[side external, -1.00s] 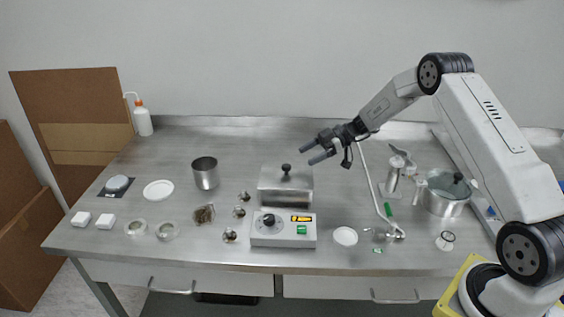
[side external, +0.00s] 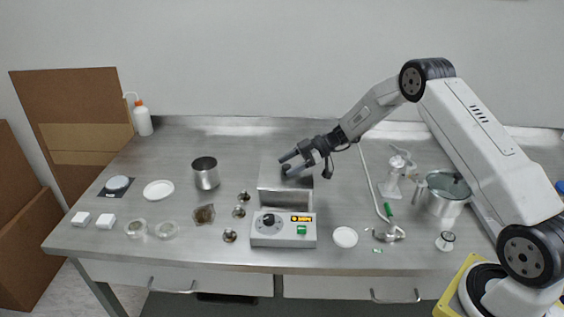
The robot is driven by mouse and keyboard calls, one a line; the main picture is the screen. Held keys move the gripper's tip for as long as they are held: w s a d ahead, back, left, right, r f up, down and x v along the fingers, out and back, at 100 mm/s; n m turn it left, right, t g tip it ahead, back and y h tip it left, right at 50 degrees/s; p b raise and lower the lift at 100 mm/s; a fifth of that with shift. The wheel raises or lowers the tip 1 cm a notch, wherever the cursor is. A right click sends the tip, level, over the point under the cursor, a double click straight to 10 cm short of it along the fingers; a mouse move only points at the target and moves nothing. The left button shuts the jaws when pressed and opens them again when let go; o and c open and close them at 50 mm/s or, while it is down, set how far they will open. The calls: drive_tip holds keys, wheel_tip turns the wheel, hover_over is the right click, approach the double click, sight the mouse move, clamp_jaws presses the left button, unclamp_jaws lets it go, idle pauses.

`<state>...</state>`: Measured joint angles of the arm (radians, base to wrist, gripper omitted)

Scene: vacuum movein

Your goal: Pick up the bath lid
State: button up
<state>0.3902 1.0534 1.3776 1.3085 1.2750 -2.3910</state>
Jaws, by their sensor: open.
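The bath (side external: 284,202) is a steel box behind a white control unit with a black dial, near the middle of the table. Its flat metal lid (side external: 268,178) lies on top and is partly hidden by my gripper. The lid's dark knob (side external: 286,168) shows between or just behind my fingers. My gripper (side external: 285,165) is open, reaching in from the upper right with its fingertips at the knob. I cannot tell whether the fingers touch it.
A steel beaker (side external: 206,173) stands left of the bath. A pot with a glass lid (side external: 446,195) and a metal stand with a rod (side external: 385,215) are at the right. Small dishes and metal pieces lie in front on the left.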

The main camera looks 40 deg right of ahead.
drive_tip(key=shift+w+a+f, duration=0.2)
drive_tip(key=shift+a+f, duration=0.1)
drive_tip(key=shift+a, duration=0.2)
clamp_jaws()
